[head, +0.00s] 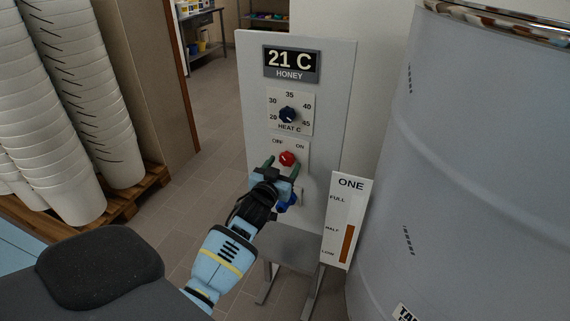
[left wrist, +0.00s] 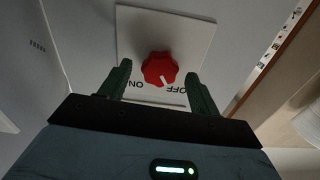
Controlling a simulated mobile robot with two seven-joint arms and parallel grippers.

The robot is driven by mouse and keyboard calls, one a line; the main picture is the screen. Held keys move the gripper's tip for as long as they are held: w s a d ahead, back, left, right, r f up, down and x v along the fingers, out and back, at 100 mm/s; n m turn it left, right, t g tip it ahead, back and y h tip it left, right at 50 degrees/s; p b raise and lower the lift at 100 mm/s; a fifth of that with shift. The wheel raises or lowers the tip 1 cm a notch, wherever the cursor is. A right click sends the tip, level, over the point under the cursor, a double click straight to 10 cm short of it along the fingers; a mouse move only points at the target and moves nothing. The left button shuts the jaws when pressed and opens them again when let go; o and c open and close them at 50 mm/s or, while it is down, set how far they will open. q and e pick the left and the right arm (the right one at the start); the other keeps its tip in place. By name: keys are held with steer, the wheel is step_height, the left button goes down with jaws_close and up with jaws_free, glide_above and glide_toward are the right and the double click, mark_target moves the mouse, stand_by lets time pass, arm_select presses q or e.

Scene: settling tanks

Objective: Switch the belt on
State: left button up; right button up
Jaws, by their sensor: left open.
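A red knob (head: 287,159) with OFF at its left and ON at its right sits on a plate on the grey control panel (head: 338,75). In the left wrist view, where the labels appear upside down, the red knob (left wrist: 159,68) has a white mark that points toward OFF. My left gripper (head: 282,165) is open in front of the knob. In the wrist view its two dark green fingers (left wrist: 159,85) stand on either side of the knob, apart from it. My right gripper is not in view.
Above is a dark blue heat dial (head: 287,114) and a display (head: 291,64) reading 21 C, HONEY. A level gauge (head: 346,220) marked ONE and a large grey drum (head: 480,150) stand right. Stacked white buckets (head: 60,100) sit on a pallet (head: 125,200) left.

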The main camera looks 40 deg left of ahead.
arm_select(q)
steer(key=shift+w+a, duration=0.15)
steer(key=shift+w, duration=0.7)
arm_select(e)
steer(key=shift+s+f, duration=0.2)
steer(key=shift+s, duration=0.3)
